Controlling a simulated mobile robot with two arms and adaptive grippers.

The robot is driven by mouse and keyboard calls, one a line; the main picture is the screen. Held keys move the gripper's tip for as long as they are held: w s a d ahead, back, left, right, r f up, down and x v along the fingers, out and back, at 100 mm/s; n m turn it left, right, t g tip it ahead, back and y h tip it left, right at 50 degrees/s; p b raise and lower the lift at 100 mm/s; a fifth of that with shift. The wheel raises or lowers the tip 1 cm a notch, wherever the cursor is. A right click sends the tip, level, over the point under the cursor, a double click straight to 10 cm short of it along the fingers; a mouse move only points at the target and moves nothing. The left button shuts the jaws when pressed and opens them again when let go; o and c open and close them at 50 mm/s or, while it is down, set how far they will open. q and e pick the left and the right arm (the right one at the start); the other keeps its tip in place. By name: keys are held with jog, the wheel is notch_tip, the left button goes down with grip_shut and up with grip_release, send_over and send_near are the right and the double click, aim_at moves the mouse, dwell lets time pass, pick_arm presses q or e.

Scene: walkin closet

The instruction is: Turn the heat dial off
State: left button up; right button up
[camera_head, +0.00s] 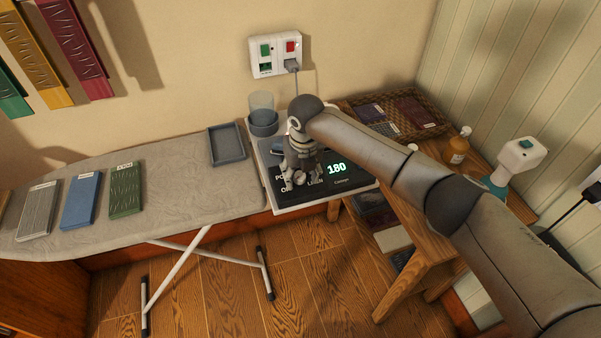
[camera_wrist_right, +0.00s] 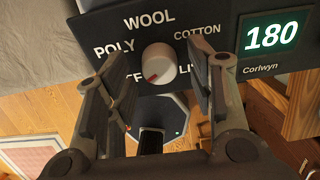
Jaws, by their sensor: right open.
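The heat dial (camera_wrist_right: 159,64) is a round pale knob on a dark panel (camera_wrist_right: 110,29) in the right wrist view. A red mark shows on its lower left part. WOOL, POLY and COTTON are printed around it; the lower labels are partly hidden by my fingers. A green display (camera_wrist_right: 271,36) beside it reads 180. In the head view the dial (camera_head: 299,178) shows small under my right gripper (camera_head: 297,172). My right gripper, also in the wrist view (camera_wrist_right: 146,66), is open, with one finger on each side of the dial; I cannot tell if they touch it. My left gripper is out of view.
An ironing board (camera_head: 180,192) with several folded cloths and a grey tray (camera_head: 226,144) lies left of the panel. A wall socket (camera_head: 275,55) is above. A wooden side table (camera_head: 468,177) with a wicker basket (camera_head: 441,127) and an amber bottle (camera_head: 456,149) stands right, partly behind my arm.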

jog(key=shift+r, duration=0.1)
notch_tip(320, 180, up, 12)
jog(key=s, duration=0.2)
jog(key=shift+d, duration=0.35)
jog(key=shift+f, duration=0.2)
